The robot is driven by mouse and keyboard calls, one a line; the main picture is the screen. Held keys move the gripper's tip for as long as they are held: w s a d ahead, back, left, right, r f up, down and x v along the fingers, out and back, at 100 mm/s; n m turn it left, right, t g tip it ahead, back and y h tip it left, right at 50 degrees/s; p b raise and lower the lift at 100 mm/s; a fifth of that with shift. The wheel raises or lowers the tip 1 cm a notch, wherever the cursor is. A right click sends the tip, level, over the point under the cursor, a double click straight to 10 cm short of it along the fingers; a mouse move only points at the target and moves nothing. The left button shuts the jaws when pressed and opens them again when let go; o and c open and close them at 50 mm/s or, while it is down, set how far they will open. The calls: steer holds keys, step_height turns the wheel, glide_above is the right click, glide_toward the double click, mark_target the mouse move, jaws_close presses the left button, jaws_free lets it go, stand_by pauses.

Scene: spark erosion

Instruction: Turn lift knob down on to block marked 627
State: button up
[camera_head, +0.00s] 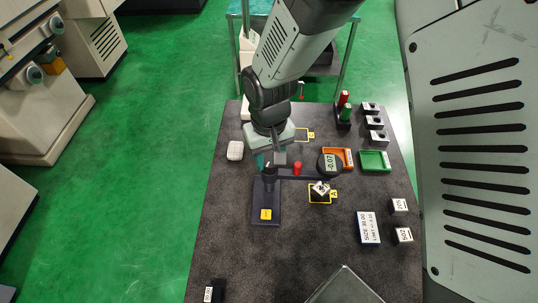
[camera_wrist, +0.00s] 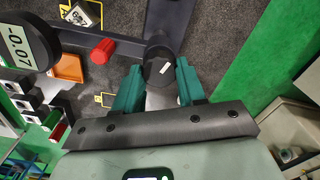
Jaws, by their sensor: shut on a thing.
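My gripper (camera_wrist: 158,82) is shut on the lift knob (camera_wrist: 162,68), a dark round knob with a white mark, on top of the stand's column. In the head view my gripper (camera_head: 270,160) comes down over the knob from above. A small metal block (camera_head: 320,188) sits under the gauge on a yellow-outlined square.
A red knob (camera_head: 297,168) sits on the stand's arm. Orange (camera_head: 348,155) and green (camera_head: 375,161) trays lie behind right. Marked blocks (camera_head: 400,206) and a size card (camera_head: 369,228) lie at right. Another yellow-outlined square (camera_head: 303,134) is behind. The front middle mat is clear.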

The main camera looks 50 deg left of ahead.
mark_target(269, 160)
stand_by(0.3)
steer(key=o, duration=1.1)
step_height(269, 160, up, 11)
steer(key=shift+f, duration=0.1)
